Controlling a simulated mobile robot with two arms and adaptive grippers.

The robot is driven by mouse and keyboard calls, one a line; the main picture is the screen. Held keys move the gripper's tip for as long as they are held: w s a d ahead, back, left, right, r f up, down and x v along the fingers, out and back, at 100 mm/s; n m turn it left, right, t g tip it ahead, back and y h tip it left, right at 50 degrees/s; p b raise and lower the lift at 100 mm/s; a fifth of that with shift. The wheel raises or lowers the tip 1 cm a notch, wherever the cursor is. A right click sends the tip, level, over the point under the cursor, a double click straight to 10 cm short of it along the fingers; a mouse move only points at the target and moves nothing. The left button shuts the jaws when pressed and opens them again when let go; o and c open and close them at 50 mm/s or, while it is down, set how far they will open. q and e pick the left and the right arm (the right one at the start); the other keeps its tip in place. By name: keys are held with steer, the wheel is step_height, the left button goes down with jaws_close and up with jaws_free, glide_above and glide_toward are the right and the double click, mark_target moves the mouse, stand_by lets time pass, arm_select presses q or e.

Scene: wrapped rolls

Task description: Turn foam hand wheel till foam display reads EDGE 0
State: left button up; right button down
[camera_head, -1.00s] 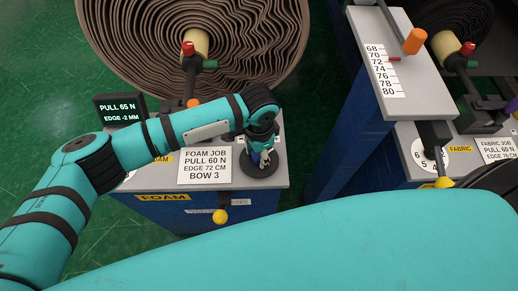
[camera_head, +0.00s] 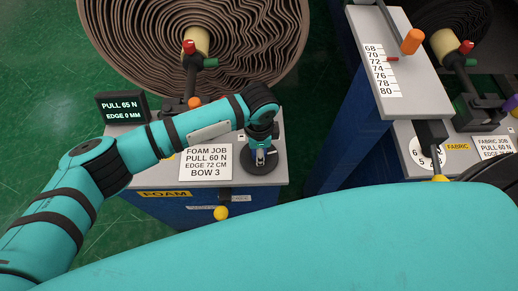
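The foam display (camera_head: 122,107) is a small black screen at the left of the foam stand; it reads PULL 65 N, EDGE 0 MM. The foam hand wheel (camera_head: 262,167) is a dark round disc on the grey top of the foam stand. My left gripper (camera_head: 261,158) points down at the middle of the wheel and touches or nearly touches it. The arm above partly hides its fingers, so I cannot tell whether they are closed on the wheel's hub. My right gripper is not in view.
The foam job card (camera_head: 206,162) lies left of the wheel. A yellow knob (camera_head: 221,213) sticks out at the stand's front. The large brown foam roll (camera_head: 150,45) stands behind. A grey scale post (camera_head: 400,70) and the fabric stand are at the right.

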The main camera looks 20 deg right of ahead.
arm_select(q)
steer(key=o, duration=1.2)
step_height(320, 180, up, 12)
steer(key=shift+r, duration=0.1)
